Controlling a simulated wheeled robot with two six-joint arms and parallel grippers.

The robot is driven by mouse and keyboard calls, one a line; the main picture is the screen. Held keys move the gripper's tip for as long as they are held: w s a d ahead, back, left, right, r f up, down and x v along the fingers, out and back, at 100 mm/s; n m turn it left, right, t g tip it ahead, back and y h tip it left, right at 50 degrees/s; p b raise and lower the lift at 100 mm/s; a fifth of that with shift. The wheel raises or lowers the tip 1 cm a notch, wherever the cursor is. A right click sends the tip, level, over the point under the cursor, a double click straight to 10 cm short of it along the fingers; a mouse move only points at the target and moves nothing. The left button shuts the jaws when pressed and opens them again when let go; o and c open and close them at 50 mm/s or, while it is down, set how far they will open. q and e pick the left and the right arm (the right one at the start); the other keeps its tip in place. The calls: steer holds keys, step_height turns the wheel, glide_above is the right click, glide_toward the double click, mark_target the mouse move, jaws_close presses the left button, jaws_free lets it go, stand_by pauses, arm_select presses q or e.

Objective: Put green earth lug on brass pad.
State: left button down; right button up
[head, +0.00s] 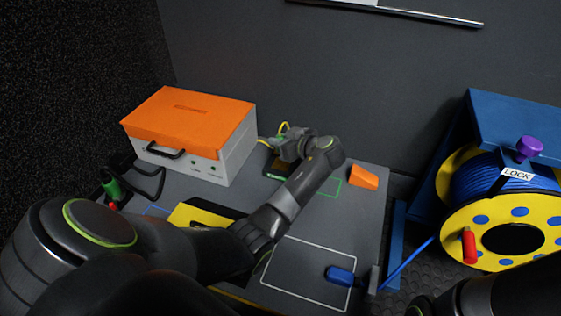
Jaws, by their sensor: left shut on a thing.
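My left gripper (286,156) is at the far end of my left arm, over the back of the grey bench, just right of the white case. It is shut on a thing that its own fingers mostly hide. A yellow-green lead (284,128) loops up behind the gripper, so the held thing appears to be the green earth lug. A small dark and brownish patch (277,170) shows just below the fingers. It may be the brass pad, but most of it is covered. I cannot tell whether the lug touches it. My right gripper is not in view.
A white case with an orange lid (190,118) stands close left of the gripper. An orange wedge (363,177) lies to its right, beyond a green outline. A blue connector (340,275) lies at the front right, its cable running to a yellow reel (465,225). A green-handled plug (110,185) is at left.

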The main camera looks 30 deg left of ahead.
arm_select(q)
step_height(320, 180, down, 2)
steer(key=shift+f+b, duration=0.2)
steer(key=shift+b, duration=0.2)
step_height(320, 180, down, 4)
steer(key=b, duration=0.2)
steer(key=shift+r+b, duration=0.2)
steer(key=shift+b, duration=0.1)
steer(key=shift+r, duration=0.1)
steer(key=c, duration=1.3)
jaws_free()
